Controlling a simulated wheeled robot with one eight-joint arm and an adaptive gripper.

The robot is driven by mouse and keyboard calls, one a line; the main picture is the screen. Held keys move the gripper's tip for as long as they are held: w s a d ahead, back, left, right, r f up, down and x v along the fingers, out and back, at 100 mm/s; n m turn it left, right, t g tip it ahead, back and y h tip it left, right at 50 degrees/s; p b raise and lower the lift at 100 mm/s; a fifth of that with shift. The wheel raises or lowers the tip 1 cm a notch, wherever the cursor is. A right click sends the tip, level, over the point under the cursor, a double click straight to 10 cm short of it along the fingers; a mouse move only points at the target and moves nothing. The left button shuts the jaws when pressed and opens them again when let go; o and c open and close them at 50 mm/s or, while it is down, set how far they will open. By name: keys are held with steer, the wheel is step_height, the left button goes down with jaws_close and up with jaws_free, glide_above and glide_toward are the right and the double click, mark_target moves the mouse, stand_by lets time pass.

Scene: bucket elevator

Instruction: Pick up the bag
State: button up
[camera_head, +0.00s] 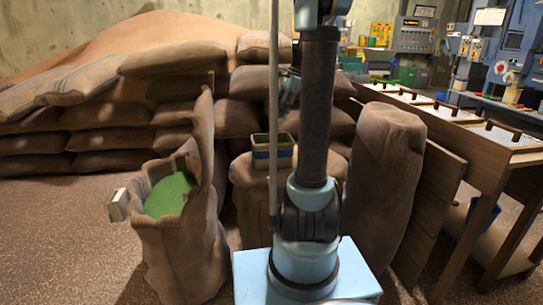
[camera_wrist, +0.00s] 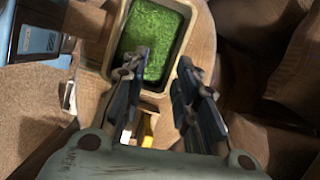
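Several brown bags are in the head view, and I cannot tell which one the task means. An open bag (camera_head: 180,248) with green contents stands at the left. A tall closed bag (camera_head: 388,165) stands upright right of my arm. Stacked bags (camera_head: 115,115) lie behind. My gripper (camera_wrist: 161,62) is open and empty in the wrist view, its fingers over a rectangular container (camera_wrist: 186,62) of green material. In the head view my gripper is partly hidden by my arm near the stacked bags.
The container (camera_head: 272,158) stands on a round brown support (camera_head: 250,190). A small pale object (camera_head: 118,205) is at the open bag's left side. A wooden table with trays (camera_head: 450,112) fills the right. Floor (camera_head: 60,230) is clear at the left.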

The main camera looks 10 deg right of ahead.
steer(key=w+d+m, duration=0.1)
steer(key=w, duration=0.3)
glide_toward(266, 143)
steer(key=shift+m+y, duration=0.3)
steer(key=f, duration=0.4)
steer(key=shift+w+a+f, duration=0.2)
steer(key=shift+a+f, duration=0.05)
steer(key=shift+a, duration=0.1)
steer(key=x, duration=0.4)
steer(key=shift+a, duration=0.35)
steer(key=shift+a+f, duration=0.15)
steer(key=shift+f, duration=0.35)
steer(key=shift+f, duration=0.25)
steer(key=shift+c, duration=0.6)
jaws_close()
